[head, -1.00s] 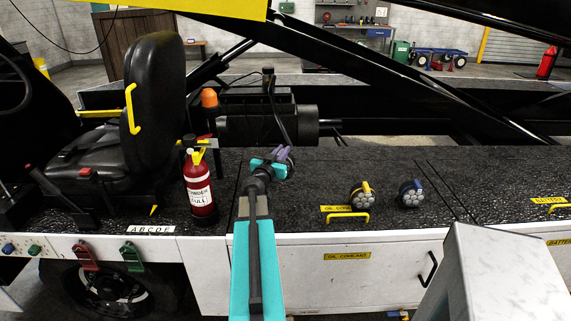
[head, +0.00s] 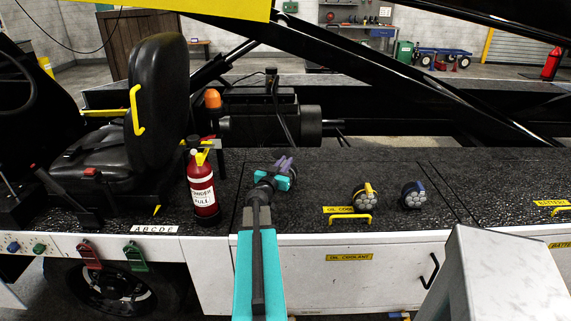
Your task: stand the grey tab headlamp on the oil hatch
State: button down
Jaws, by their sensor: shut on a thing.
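My gripper (head: 285,164) has purple fingers and a teal body, and is over the left part of the oil hatch (head: 310,190). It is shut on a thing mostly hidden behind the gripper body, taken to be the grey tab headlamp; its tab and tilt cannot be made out. I cannot tell whether it touches the hatch. The hatch is a black speckled deck panel with a yellow oil coolant label (head: 341,210) and a yellow handle (head: 350,218). A yellow tab headlamp (head: 366,199) and a blue tab headlamp (head: 413,197) stand on its right part.
A red extinguisher (head: 202,185) stands left of my gripper, with an orange beacon (head: 212,98) behind it. A black motor (head: 270,125) lies behind the hatch. The black seat (head: 150,110) is at left. Hatch between my gripper and the yellow tab headlamp is clear.

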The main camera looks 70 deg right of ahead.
jog(key=shift+f, duration=0.2)
jog(key=shift+f+b, duration=0.15)
jog(key=shift+b, duration=0.15)
jog(key=c, duration=1.7)
grip_release()
jog(key=shift+r+p, duration=0.25)
jog(key=shift+p, duration=0.15)
jog(key=shift+a+f, duration=0.15)
jog(key=shift+a, duration=0.25)
jog(key=a+b, duration=0.1)
jog(key=a, duration=0.7)
jog(key=shift+w+a, duration=0.1)
jog(key=shift+a, duration=0.3)
jog(key=shift+a+p, duration=0.35)
jog(key=shift+p, duration=0.45)
